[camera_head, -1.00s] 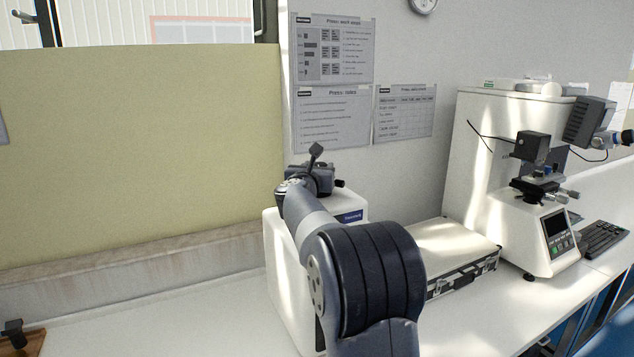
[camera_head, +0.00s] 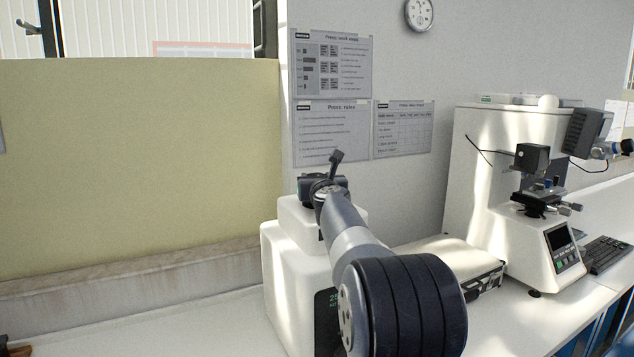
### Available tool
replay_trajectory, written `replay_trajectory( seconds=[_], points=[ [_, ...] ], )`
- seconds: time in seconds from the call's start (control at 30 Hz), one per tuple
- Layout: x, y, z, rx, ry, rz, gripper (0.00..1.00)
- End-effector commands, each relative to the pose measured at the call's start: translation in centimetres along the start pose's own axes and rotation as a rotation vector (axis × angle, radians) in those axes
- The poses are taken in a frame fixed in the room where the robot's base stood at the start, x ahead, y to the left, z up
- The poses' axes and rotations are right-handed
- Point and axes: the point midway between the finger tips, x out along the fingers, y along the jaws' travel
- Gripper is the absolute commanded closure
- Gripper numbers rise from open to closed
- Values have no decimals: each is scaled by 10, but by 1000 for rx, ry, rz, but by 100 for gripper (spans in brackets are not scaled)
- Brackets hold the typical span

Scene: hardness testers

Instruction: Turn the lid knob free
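The white press (camera_head: 290,275) stands on the bench in the middle of the view, partly covered by my arm. A raised white part (camera_head: 288,212) forms its top. My arm reaches over it, and the dark far end of the arm is at that top, with a short dark lever-like piece sticking up. The lid knob cannot be made out; it may be hidden behind my wrist. My gripper's fingers cannot be made out, so neither their opening nor any contact shows.
A flat case (camera_head: 485,282) lies to the right of the press, partly behind my arm. Beyond it stand a white tester (camera_head: 545,240) with a screen and a keyboard (camera_head: 606,254). A beige panel (camera_head: 140,165) stands behind on the left.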

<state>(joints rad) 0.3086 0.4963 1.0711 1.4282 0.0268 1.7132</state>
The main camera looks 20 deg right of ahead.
Motion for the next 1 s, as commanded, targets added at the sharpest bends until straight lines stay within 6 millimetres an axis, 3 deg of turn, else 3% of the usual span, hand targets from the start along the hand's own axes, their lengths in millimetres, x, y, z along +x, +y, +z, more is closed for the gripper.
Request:
replay_trajectory(
  seconds=[0.67,0.7,0.93,1.0],
  points=[
    [0,0,0,1,0,19,76],
    [0,0,0,1,0,19,50],
    [0,0,0,0,0,18,31],
    [0,0,0,0,0,18,31]
  ],
)
